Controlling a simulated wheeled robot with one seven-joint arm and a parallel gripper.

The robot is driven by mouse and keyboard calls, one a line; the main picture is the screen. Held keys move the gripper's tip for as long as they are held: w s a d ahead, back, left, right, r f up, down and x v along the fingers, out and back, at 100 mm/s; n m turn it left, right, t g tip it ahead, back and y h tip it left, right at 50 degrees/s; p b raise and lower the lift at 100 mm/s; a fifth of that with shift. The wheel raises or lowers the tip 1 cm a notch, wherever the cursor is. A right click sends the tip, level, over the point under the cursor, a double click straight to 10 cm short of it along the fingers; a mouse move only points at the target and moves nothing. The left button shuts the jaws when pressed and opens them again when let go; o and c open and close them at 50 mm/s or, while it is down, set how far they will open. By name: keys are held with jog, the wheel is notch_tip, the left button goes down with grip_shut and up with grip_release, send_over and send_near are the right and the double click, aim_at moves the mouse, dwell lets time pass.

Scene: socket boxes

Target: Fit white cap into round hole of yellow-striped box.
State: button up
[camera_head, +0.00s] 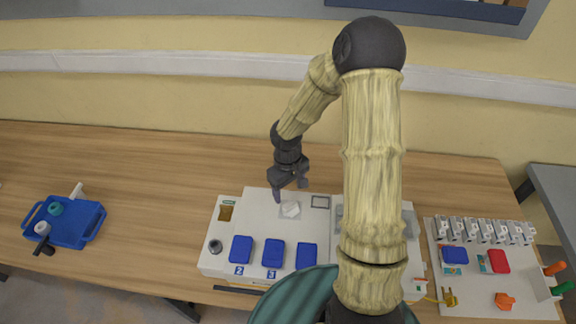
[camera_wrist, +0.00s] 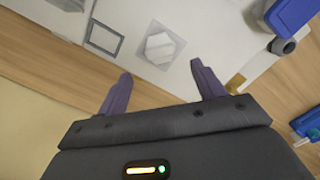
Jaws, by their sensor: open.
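A white box (camera_head: 230,215) with a yellowish strip low on its front stands on the table. A white, angular piece (camera_head: 290,209) lies on a grey square on its top; it also shows in the wrist view (camera_wrist: 160,45). A round white piece (camera_head: 42,228) lies in the blue tray at far left; I cannot tell which of the two is the cap. A dark ring (camera_head: 215,246) with a round opening is at the box's left; it also shows in the wrist view (camera_wrist: 283,46). My gripper (camera_head: 290,190) is open and empty, its fingers (camera_wrist: 160,70) just behind the angular piece.
Several blue covers (camera_head: 273,253) line the box's front. The blue tray (camera_head: 93,234) also holds a teal piece (camera_head: 56,208). A white board (camera_head: 470,290) with several switches is at right. My arm hides part of the box. The table between tray and box is clear.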

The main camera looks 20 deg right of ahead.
notch_tip(320, 180, up, 10)
jog(key=shift+w+b, duration=0.25)
jog(key=shift+b, duration=0.15)
jog(key=shift+a+r, duration=0.1)
notch_tip(320, 180, up, 7)
jog(key=p, duration=0.6)
jog(key=s+f+m+t+b, duration=0.3)
jog(key=s+b, duration=0.5)
jog(key=s, duration=0.4)
jog(key=shift+f+m, duration=0.8)
jog(key=shift+f, duration=0.1)
